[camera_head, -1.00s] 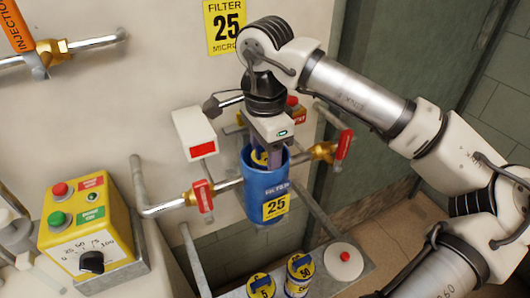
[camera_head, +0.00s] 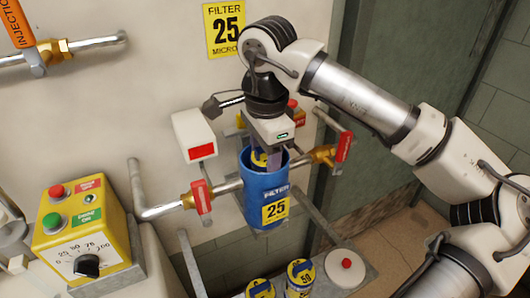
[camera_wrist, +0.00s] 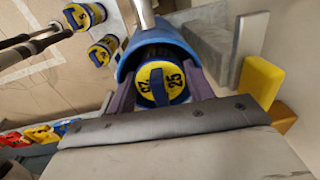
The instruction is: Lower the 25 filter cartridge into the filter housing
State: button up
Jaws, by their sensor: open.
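The blue filter housing (camera_head: 265,201) with a yellow 25 label is fixed in the pipe line below the wall sign. The 25 cartridge (camera_wrist: 161,80), with a yellow top and a blue handle bar, sits inside the housing in the wrist view; its lower part is hidden by the housing wall. My gripper (camera_head: 268,157) points down into the housing mouth. Its purple fingers (camera_wrist: 123,100) stand apart on either side of the cartridge top, with the jaws open. The blue housing rim (camera_wrist: 158,38) curves around the cartridge's far side.
Red-handled valves flank the housing, one at left (camera_head: 202,197) and one at right (camera_head: 344,146). Two other cartridges (camera_head: 300,276) stand on the shelf below, beside a round white lid with a red knob (camera_head: 345,267). A yellow control box (camera_head: 83,230) is at the left.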

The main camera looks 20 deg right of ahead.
jog(key=shift+o, duration=0.8)
notch_tip(320, 180, up, 14)
jog(key=s+p, duration=0.1)
jog(key=shift+p, duration=0.3)
jog(key=shift+f, duration=0.1)
